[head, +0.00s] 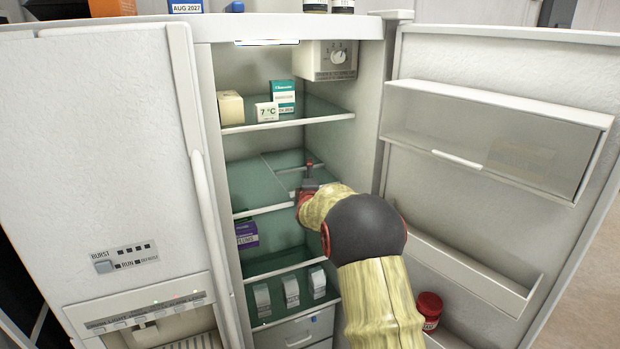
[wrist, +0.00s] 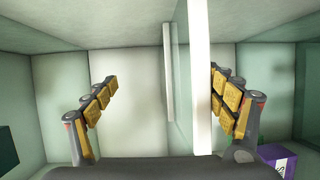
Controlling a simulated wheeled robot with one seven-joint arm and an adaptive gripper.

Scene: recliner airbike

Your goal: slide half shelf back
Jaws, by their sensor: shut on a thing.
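The half shelf (head: 290,180) is a glass panel with a white front edge in the right part of the open fridge, at middle height. My gripper (head: 305,190) is at its front edge, and my arm hides part of it. In the wrist view, my gripper (wrist: 160,92) has a white shelf edge (wrist: 201,80) running between its fingers. The edge lies against the right finger's yellow pads, while the left finger looks apart from it. A second white edge (wrist: 168,75) shows deeper in, set back from the first.
Small boxes (head: 283,97) stand on the upper shelf. A purple box (head: 247,234) is below the middle shelf, and several cartons (head: 291,287) stand lower. The open right door (head: 500,150) and fridge side wall flank my arm. A red jar (head: 429,309) sits in the door.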

